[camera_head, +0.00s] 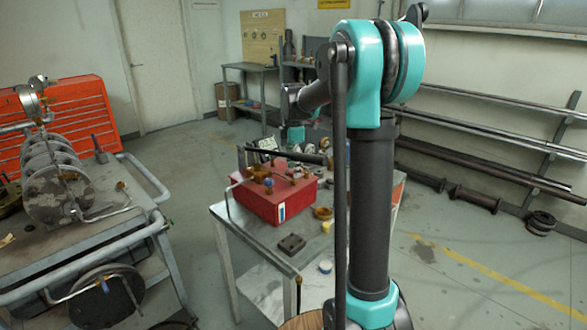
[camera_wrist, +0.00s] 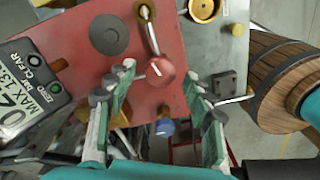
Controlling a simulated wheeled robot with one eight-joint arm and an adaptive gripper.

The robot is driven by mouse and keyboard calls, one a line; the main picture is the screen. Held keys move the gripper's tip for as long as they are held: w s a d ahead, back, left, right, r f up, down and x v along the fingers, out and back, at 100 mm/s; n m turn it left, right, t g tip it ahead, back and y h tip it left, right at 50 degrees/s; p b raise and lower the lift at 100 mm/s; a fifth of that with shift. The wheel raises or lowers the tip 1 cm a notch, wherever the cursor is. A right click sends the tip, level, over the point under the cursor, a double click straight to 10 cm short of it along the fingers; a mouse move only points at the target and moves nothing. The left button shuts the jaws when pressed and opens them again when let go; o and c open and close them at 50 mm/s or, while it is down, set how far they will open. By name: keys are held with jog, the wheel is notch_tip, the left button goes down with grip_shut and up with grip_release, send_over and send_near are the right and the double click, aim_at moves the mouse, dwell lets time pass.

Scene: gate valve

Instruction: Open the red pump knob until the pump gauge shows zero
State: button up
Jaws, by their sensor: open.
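The red pump box (camera_head: 272,203) stands on the grey table in the head view, and its red top (camera_wrist: 75,40) fills much of the wrist view. The red pump knob (camera_wrist: 160,71), with a white mark line, sits on the box near its edge. My gripper (camera_wrist: 159,76) is open, with one pale green padded finger on each side of the knob. I cannot tell whether either finger touches it. A gauge unit (camera_wrist: 32,88) with a light display and buttons lies at the left; its reading is not clear. In the head view my gripper is mostly hidden.
A blue knob (camera_wrist: 165,127) sits just below the red knob in the wrist view. A metal lever (camera_wrist: 149,30) and a wooden barrel (camera_wrist: 278,82) are close by. A dark block (camera_head: 292,244) lies on the table's front part. A cart with gauges (camera_head: 70,185) stands left.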

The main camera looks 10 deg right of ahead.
notch_tip(320, 180, up, 11)
dwell(0.4)
